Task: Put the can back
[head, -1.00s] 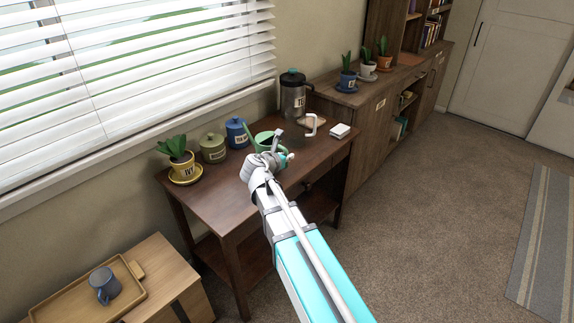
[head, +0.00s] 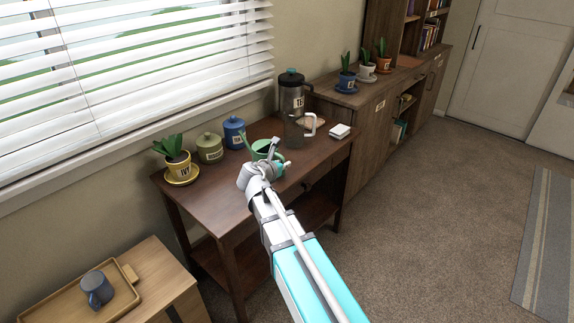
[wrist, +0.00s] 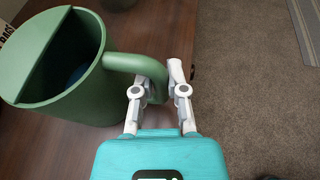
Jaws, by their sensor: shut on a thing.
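The can is a green watering can (head: 259,154), over the dark wooden table in the head view, partly hidden by my arm. In the wrist view the can (wrist: 75,70) fills the left side, with its open top and loop handle facing me. My gripper (wrist: 160,82) is shut on that handle, with a finger on each side of it. In the head view my gripper (head: 272,160) is at the can's near side. The can looks upright. I cannot tell whether its base touches the table.
The table's front left is clear.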

